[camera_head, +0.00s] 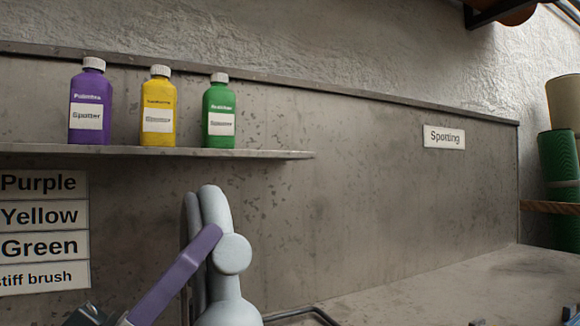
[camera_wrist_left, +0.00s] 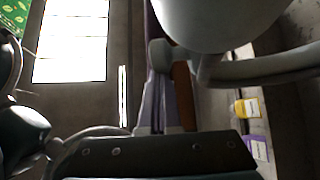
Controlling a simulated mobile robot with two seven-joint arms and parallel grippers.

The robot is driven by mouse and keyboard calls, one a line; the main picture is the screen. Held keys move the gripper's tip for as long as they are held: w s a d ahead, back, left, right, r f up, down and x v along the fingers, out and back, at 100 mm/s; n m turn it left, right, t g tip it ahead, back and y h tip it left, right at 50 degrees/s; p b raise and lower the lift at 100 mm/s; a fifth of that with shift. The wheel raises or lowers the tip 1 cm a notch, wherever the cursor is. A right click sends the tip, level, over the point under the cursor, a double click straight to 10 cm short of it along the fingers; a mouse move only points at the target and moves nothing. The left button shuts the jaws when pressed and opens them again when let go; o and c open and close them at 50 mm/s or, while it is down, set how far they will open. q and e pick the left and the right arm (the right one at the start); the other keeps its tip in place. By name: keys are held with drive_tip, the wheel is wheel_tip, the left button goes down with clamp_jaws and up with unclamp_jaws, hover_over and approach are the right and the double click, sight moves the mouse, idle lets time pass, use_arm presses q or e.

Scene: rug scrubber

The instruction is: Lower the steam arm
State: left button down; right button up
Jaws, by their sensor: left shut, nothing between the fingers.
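My left gripper (camera_head: 95,316) is only partly in the head view, low at the bottom left edge. Its dark body with closed fingers (camera_wrist_left: 165,75) shows in the left wrist view; the fingers are shut and empty. A large pale grey rounded form (camera_wrist_left: 220,20) fills the top of the left wrist view. I cannot surely tell which part is the steam arm. Contact with the gripper cannot be told. My right gripper is not in view.
A shelf (camera_head: 260,154) holds a purple bottle (camera_head: 90,103), a yellow bottle (camera_head: 158,108) and a green bottle (camera_head: 219,112). Colour labels (camera_head: 42,215) hang below it. A Spotting sign (camera_head: 444,136) is on the wall. The grey top (camera_head: 450,290) at right looks mostly clear.

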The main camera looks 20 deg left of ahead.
sight(200, 309)
use_arm(q)
drive_tip(key=f+m+h+b, duration=0.1)
drive_tip(key=f+m+g+h+b, duration=0.1)
drive_tip(key=f, duration=0.1)
drive_tip(key=s+d+f+m+h+b, duration=0.1)
drive_tip(key=m, duration=0.1)
drive_tip(key=shift+d+f+b, duration=0.1)
drive_tip(key=shift+f+b, duration=0.1)
drive_tip(key=shift+b, duration=0.1)
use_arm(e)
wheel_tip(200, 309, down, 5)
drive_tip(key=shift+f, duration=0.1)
